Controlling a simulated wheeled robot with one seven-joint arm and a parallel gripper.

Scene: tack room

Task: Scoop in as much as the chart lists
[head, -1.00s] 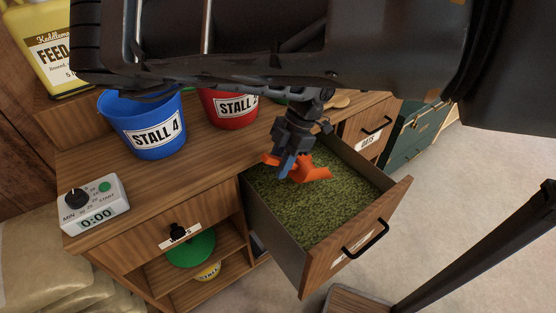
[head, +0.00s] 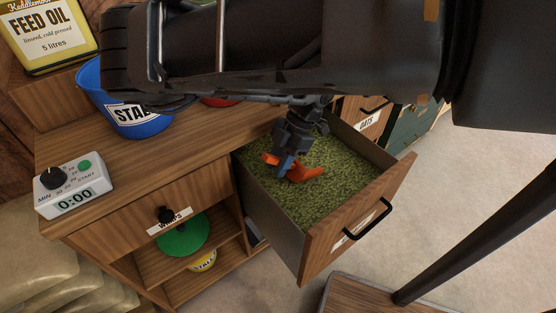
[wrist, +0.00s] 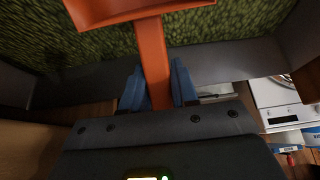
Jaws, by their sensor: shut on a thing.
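My gripper (head: 287,166) is shut on the handle of an orange scoop (head: 306,173), inside the open drawer (head: 318,246) of green pellet feed (head: 335,178). In the wrist view the blue fingertips (wrist: 158,88) pinch the orange handle (wrist: 153,62), and the scoop's pan (wrist: 130,10) is at the top edge, over the feed. I cannot tell whether the pan holds feed. A blue bucket (head: 135,120), its label partly hidden by my arm, stands on the counter. A red bucket (head: 219,102) is almost wholly hidden behind my arm. No chart shows.
A timer (head: 73,187) reading 0:00 sits at the counter's left end. A feed oil can (head: 45,35) stands at the back left. The shut WRAPS drawer (head: 150,208) is left of the open one. An OATS drawer (head: 365,122) is behind it. Open floor lies to the right.

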